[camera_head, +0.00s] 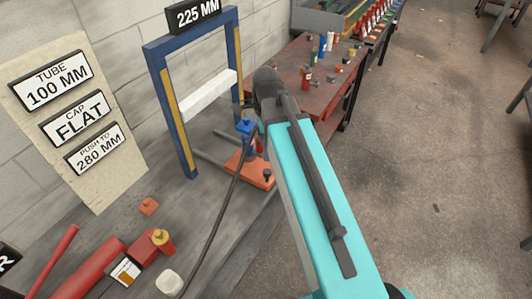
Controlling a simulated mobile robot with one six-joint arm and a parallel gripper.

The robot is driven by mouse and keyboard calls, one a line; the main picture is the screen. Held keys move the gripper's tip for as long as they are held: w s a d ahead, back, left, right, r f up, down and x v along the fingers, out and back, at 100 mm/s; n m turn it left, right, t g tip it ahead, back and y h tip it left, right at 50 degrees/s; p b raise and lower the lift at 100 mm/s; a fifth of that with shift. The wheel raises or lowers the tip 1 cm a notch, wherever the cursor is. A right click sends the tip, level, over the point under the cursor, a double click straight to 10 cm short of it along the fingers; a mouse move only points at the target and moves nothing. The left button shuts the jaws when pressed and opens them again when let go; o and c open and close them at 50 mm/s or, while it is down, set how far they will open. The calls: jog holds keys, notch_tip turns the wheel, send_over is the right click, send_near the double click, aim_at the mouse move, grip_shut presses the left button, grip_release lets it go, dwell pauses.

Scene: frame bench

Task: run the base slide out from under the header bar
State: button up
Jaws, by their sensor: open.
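The blue frame (160,100) stands upright on the grey bench, with yellow strips inside its posts and a 225 MM sign on top. A white bar (207,95) spans between the posts; I take it to be the header bar. An orange base plate (248,172), apparently the base slide, lies low near the right post, with a blue-topped part (245,127) standing above it. My gripper (257,124) is open beside that blue part. My arm hides most of the jaws, and I cannot tell whether they touch anything.
A dark hose (222,212) runs from near the blue part towards the front. A red cylinder (92,272) with a brass fitting (161,237) lies front left. A sign board (75,120) leans on the wall. A red table (318,75) with small items stands behind. Floor at right is clear.

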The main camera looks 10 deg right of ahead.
jog(key=shift+r, duration=1.4)
